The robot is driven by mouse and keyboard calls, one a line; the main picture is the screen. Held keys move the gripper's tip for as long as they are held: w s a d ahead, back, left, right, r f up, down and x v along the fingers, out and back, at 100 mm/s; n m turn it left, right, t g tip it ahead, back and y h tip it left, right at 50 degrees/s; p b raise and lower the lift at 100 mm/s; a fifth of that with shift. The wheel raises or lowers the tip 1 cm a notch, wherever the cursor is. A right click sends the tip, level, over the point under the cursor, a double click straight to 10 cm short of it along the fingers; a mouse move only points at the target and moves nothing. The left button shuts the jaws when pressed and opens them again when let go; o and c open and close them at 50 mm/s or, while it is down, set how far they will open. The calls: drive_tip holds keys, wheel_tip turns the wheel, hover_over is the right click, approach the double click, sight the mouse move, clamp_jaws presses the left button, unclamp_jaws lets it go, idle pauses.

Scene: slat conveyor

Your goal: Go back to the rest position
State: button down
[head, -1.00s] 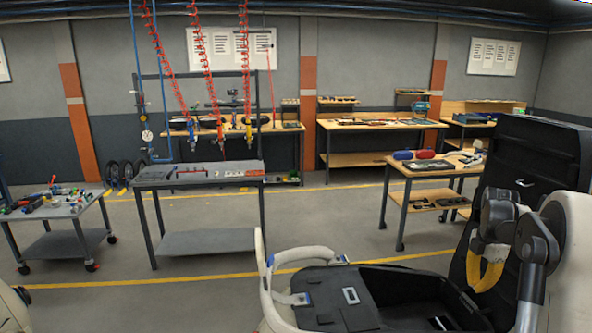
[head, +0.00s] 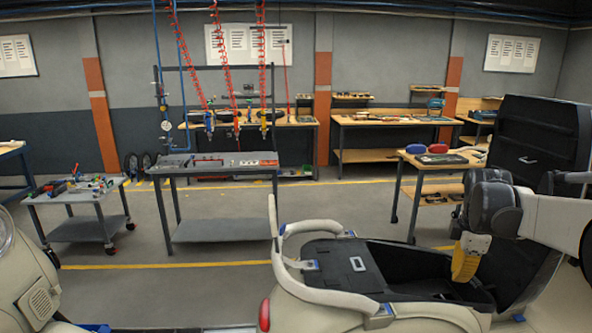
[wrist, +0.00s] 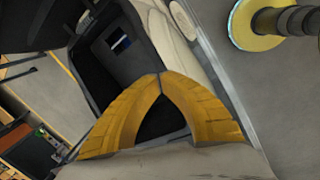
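My gripper (head: 464,278) is at the right in the head view, its yellow fingers pointing down over the right end of the open black compartment of a cream vehicle body. In the wrist view my gripper (wrist: 161,75) has its two yellow fingers meeting at the tips, with a dark gap behind them and nothing held. The black compartment (wrist: 108,48) lies beyond the fingertips. Whether the fingers touch it cannot be told. My arm comes in from the right edge in the head view.
The vehicle's cream rail (head: 290,262) runs around the compartment's left side. A raised black panel (head: 540,135) stands close behind my arm. A grey workbench (head: 215,232) and a tool cart (head: 85,232) stand farther back. Open floor lies between.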

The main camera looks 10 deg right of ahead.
drive_tip(key=s+a+f+m+t+b, duration=0.1)
drive_tip(key=s+a+f+m+b, duration=0.2)
drive_tip(key=a, duration=0.5)
drive_tip(key=s+a+m+t+b, duration=0.2)
drive_tip(key=s+a+m+b, duration=0.1)
drive_tip(key=s+a, duration=0.4)
drive_tip(key=s+a+f+m+t+y+b, duration=0.1)
drive_tip(key=s+a+f+m+b, duration=0.4)
drive_tip(key=a, duration=0.6)
drive_tip(key=s+f+m+t, duration=0.1)
drive_tip(key=s+f+m, duration=0.1)
drive_tip(key=s+f, duration=0.1)
drive_tip(key=shift+s+f+b, duration=0.35)
drive_tip(key=shift+f, duration=0.45)
drive_tip(key=shift+a, duration=0.15)
